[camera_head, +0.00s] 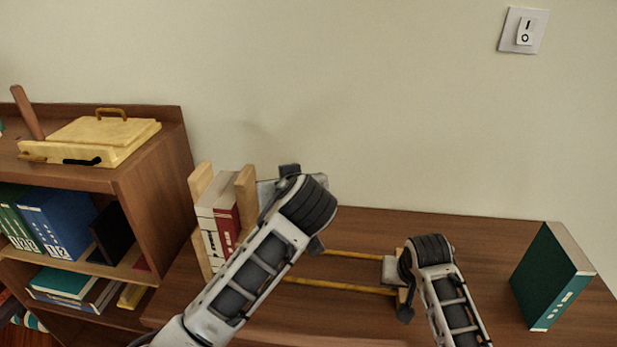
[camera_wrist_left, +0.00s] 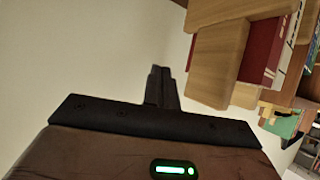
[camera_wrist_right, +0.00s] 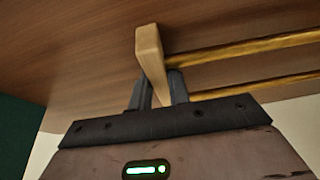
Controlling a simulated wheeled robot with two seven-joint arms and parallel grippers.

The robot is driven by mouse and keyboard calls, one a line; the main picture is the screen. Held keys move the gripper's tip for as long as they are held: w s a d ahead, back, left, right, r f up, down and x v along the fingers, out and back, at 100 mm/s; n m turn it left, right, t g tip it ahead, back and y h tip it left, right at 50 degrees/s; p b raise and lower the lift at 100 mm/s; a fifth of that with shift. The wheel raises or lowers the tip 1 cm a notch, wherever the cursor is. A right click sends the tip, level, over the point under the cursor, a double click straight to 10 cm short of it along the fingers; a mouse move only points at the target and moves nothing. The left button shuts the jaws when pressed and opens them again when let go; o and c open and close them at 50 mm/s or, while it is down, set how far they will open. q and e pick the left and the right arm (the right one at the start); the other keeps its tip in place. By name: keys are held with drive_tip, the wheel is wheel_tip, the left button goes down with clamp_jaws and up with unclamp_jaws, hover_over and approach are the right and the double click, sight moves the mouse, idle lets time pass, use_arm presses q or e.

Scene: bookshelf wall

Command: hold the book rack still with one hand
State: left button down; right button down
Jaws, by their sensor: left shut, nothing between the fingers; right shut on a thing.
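The book rack (camera_head: 340,289) lies on the wooden desk, with light wooden uprights and two yellow rods. Red and white books (camera_head: 215,225) stand between two uprights at its left; the red book (camera_wrist_left: 262,50) also shows in the left wrist view. My right gripper (camera_head: 397,275) is shut on the rack's right end piece (camera_wrist_right: 150,50), which stands between its fingers in the right wrist view. My left gripper (camera_head: 289,172) is shut and empty, just right of the book-side upright (camera_wrist_left: 220,60). My left arm hides part of the rack's middle.
A dark green book (camera_head: 545,280) stands at the desk's (camera_head: 475,245) right. A shelf unit (camera_head: 155,195) at left holds binders, with a yellow box (camera_head: 105,135) on top. A light switch (camera_head: 524,30) is on the wall. Some desk between rack and green book is clear.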

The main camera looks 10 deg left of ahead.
use_arm(q)
drive_tip(key=v, duration=1.1)
drive_tip(key=shift+s+r, duration=0.2)
drive_tip(key=shift+s, duration=0.05)
use_arm(e)
drive_tip(key=c, duration=1.2)
unclamp_jaws()
drive_tip(key=shift+c, duration=0.2)
drive_tip(key=shift+r, duration=0.1)
